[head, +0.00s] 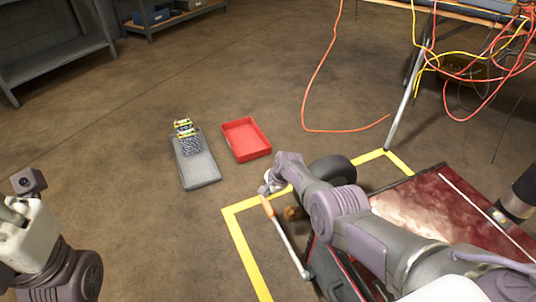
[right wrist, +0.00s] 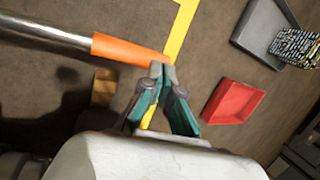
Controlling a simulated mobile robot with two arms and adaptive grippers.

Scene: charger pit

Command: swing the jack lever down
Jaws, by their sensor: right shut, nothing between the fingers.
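The jack lever (head: 288,240) is a metal rod with an orange grip, slanting from the grip at upper left down to its base beside the red machine (head: 425,205). In the right wrist view, its orange grip (right wrist: 130,48) lies just left of the fingertips. My right gripper (head: 267,187) is by the grip end of the lever. Its teal fingers (right wrist: 161,70) are shut and empty, close to the grip's end; contact cannot be told. My left gripper (head: 12,214) is at the left edge, far from the lever; its fingers are partly cut off.
A yellow floor line (head: 242,245) runs around the machine. Loose cables (head: 460,75) hang at upper right. The floor at centre left is clear.

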